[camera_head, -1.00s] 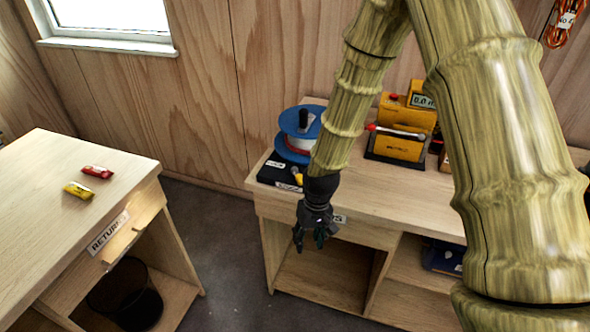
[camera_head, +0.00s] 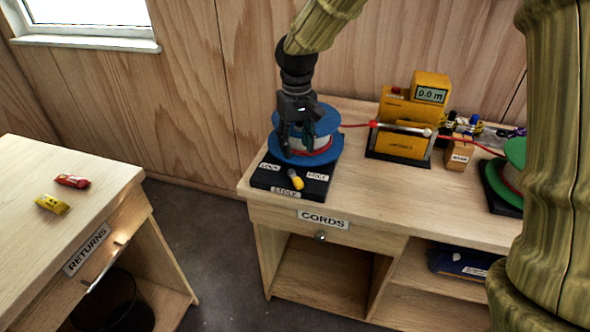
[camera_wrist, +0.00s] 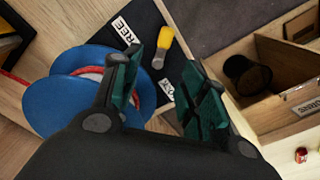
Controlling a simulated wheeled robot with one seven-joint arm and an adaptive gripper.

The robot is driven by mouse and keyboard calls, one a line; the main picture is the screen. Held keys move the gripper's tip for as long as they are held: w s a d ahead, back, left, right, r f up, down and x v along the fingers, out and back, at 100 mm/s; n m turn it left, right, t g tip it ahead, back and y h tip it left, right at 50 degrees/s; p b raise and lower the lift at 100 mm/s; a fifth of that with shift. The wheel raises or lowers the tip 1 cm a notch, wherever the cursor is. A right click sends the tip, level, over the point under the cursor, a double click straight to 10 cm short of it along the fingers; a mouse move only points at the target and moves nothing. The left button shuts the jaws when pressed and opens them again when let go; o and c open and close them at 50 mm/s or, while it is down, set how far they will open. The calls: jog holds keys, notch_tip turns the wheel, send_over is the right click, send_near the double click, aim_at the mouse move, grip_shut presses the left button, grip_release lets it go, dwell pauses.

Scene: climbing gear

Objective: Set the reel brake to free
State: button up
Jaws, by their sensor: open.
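The blue stock reel (camera_head: 330,150) with white and red cord stands on a black base (camera_head: 262,180) at the left end of the cord table. Its brake lever (camera_head: 296,180) has a yellow handle pointing toward the front edge, between the LOCK label (camera_head: 270,167) and the FREE label (camera_head: 316,176). My gripper (camera_head: 297,153) is open and empty above the base, in front of the reel. In the wrist view, the yellow handle (camera_wrist: 165,42) shows beyond and between my fingertips (camera_wrist: 163,68), apart from them. The FREE label (camera_wrist: 125,32) is left of the handle.
A yellow meter (camera_head: 400,145) reading 0.0 m stands right of the reel, with red cord passing it. A green reel (camera_head: 497,190) is farther right, partly behind my arm. The returns table (camera_head: 95,165) is left across a floor gap. Table front is clear.

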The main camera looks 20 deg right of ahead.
aim_at(295, 172)
notch_tip(295, 172, down, 10)
jog(key=shift+w+a+f+p, duration=0.1)
jog(key=shift+a+p, duration=0.05)
jog(key=shift+p, duration=0.4)
grip_shut()
